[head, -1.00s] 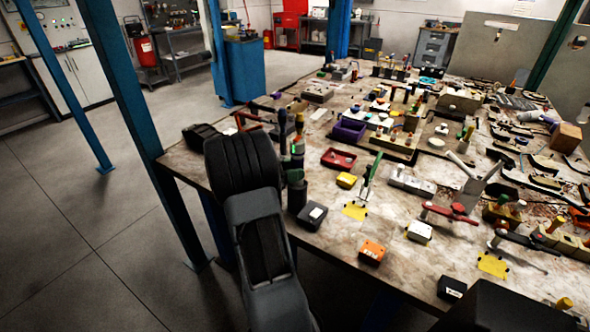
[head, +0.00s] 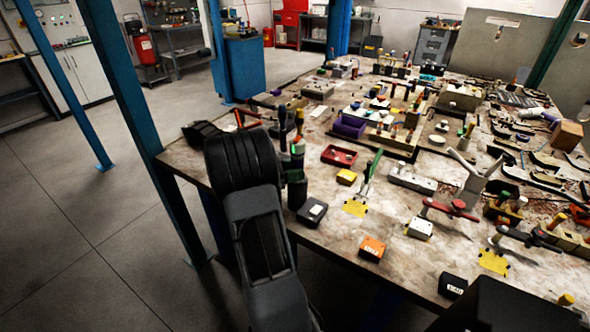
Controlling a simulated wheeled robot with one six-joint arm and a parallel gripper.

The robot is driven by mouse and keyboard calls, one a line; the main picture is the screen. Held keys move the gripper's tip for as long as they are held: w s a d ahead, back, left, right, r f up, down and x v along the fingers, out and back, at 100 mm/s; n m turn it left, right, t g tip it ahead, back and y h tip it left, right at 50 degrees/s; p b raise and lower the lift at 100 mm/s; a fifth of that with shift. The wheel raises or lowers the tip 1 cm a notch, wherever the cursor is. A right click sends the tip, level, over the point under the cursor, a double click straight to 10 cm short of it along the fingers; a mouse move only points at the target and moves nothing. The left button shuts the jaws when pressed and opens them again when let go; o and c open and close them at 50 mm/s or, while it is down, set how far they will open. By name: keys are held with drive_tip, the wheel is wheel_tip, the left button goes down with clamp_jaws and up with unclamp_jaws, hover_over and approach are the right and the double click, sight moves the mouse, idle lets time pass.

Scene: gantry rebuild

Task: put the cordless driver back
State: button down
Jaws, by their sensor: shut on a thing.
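My arm reaches up over the table's near left corner, and its black links cover most of the wrist. The part of my gripper (head: 294,176) that shows is a small dark piece just right of the arm, above a black upright cup (head: 297,196). A dark tool with a green patch and a red and white part, seemingly the cordless driver (head: 296,149), is upright there. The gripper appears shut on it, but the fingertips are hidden. I cannot tell whether the driver touches the cup.
The worktable (head: 330,236) is crowded. A blue post (head: 127,95) stands left of my arm. Floor is clear at left.

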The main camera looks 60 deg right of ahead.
drive_tip(key=c, duration=0.6)
unclamp_jaws()
drive_tip(key=b+v, duration=0.1)
drive_tip(key=v, duration=1.3)
drive_tip(key=shift+s+r, duration=0.1)
drive_tip(key=shift+r, duration=0.05)
